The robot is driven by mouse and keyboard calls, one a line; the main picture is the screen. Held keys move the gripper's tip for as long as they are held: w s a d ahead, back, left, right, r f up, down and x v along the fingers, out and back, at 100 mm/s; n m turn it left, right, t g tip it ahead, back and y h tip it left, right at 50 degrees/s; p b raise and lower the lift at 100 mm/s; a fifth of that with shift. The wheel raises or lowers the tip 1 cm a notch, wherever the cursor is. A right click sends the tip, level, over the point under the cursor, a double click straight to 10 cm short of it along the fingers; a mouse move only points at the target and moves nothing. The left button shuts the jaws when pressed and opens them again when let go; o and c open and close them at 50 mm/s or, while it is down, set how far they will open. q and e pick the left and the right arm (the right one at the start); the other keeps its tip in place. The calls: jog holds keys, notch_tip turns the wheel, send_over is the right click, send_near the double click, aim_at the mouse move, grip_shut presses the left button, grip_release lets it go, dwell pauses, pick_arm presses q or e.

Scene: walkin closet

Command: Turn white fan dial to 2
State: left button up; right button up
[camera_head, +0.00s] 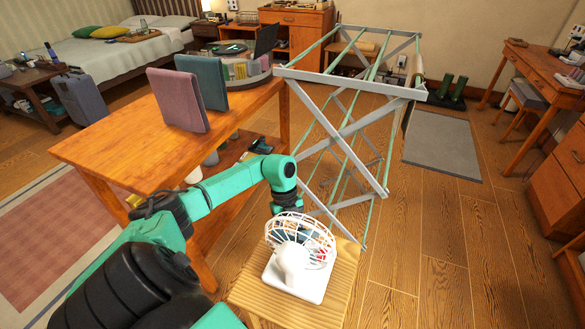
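A white fan (291,266) with a round wire cage stands upright on a small slatted wooden stool (258,292). Its cage tilts up and its white base rests on the stool top. I cannot make out the dial or its setting. My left arm reaches in from the left, bends over and points down just behind the fan cage. My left gripper (290,232) is mostly hidden behind the cage wires, so its fingers and any contact with the fan cannot be made out. My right gripper is not in view.
A wooden table (115,147) with folded purple (178,99) and teal (205,82) cloths stands left of the fan. A metal drying rack (345,140) stands behind the fan. Open wood floor (440,245) lies to the right, with a grey mat (441,145) farther back.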

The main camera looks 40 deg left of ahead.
pick_arm(q)
grip_shut()
jog(key=m+b, duration=0.1)
jog(key=m+g+b, duration=0.1)
jog(key=m, duration=0.1)
jog(key=shift+w+m+y, duration=0.2)
jog(key=shift+m+y, duration=0.1)
jog(key=shift+y, duration=0.1)
jog(key=m, duration=0.2)
jog(key=m+g+y+b, duration=0.1)
jog(key=m, duration=0.1)
jog(key=shift+w+d+m+b, duration=0.1)
jog(key=shift+d+m+b, duration=0.05)
jog(key=shift+m+b, duration=0.15)
jog(key=m+y, duration=0.1)
jog(key=m, duration=0.1)
jog(key=shift+m, duration=0.3)
jog(key=m+y, duration=0.1)
jog(key=m, duration=0.2)
jog(key=shift+d+m+y, duration=0.15)
jog(key=shift+m+y, duration=0.15)
jog(key=shift+y, duration=0.1)
jog(key=m+y, duration=0.1)
jog(key=m, duration=0.2)
jog(key=m+y, duration=0.1)
jog(key=m, duration=0.2)
jog(key=shift+d, duration=0.15)
